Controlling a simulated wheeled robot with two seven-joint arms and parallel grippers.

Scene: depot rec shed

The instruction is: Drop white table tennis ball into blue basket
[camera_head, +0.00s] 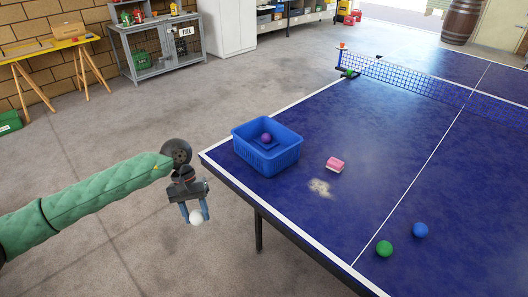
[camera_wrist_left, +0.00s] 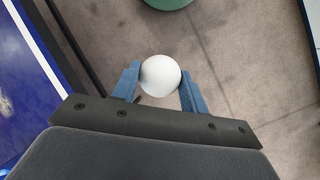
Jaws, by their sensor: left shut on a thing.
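The white table tennis ball (camera_head: 196,217) is between the fingertips of my left gripper (camera_head: 195,212), which is shut on it. In the left wrist view the ball (camera_wrist_left: 160,76) sits between the two blue fingers of the gripper (camera_wrist_left: 161,85). My left gripper hangs over the floor, just off the left corner of the table. The blue basket (camera_head: 253,160) stands on the table near that corner, up and to the right of the gripper in the head view. A purple ball (camera_head: 266,138) lies inside it. My right gripper is not in view.
The blue table (camera_head: 350,215) has a white edge line and a net (camera_head: 430,82). A green ball (camera_head: 384,248) and a blue ball (camera_head: 420,230) lie nearer the front.

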